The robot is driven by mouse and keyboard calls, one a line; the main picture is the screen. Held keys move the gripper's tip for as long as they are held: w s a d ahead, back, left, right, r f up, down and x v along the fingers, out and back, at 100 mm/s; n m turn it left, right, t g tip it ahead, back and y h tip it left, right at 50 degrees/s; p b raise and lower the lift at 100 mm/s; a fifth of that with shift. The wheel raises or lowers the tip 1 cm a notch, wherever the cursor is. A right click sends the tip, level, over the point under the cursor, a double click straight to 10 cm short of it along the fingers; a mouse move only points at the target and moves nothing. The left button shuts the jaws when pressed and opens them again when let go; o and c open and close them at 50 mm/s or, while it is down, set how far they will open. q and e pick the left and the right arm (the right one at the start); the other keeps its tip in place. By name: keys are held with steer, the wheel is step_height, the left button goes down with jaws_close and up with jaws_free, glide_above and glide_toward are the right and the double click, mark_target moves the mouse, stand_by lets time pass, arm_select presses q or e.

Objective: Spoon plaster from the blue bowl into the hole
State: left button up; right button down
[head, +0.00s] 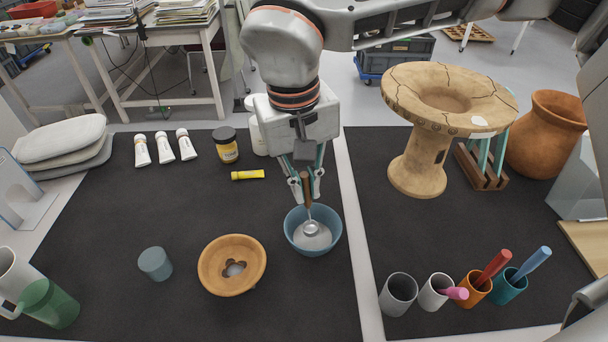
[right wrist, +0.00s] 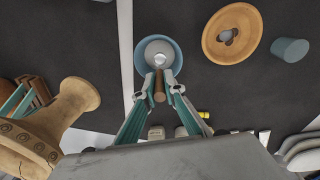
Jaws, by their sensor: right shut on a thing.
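The blue bowl (head: 290,230) stands on the dark mat with white plaster inside. My right gripper (head: 306,192) is above the bowl, shut on the wooden handle of a spoon (head: 307,190). The spoon points down and its metal head (head: 311,228) is in the bowl, at the plaster. In the right wrist view the spoon handle (right wrist: 159,88) is between the fingertips, over the bowl (right wrist: 142,70). A round orange-brown clay piece (head: 232,282) lies left of the bowl. It has a dark irregular hole (head: 234,269) at its middle, with something pale grey in it. My left gripper is not in view.
A grey-blue cup-like piece (head: 155,263) stands left of the clay piece. The mat around the clay piece is clear.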

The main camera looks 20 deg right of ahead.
mark_target(308, 207)
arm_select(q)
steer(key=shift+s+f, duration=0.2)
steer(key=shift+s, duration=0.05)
arm_select(e)
steer(key=shift+d+f, duration=0.2)
steer(key=shift+f, duration=1.5)
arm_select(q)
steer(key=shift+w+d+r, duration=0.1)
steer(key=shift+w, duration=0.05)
arm_select(e)
steer(key=shift+r, duration=0.1)
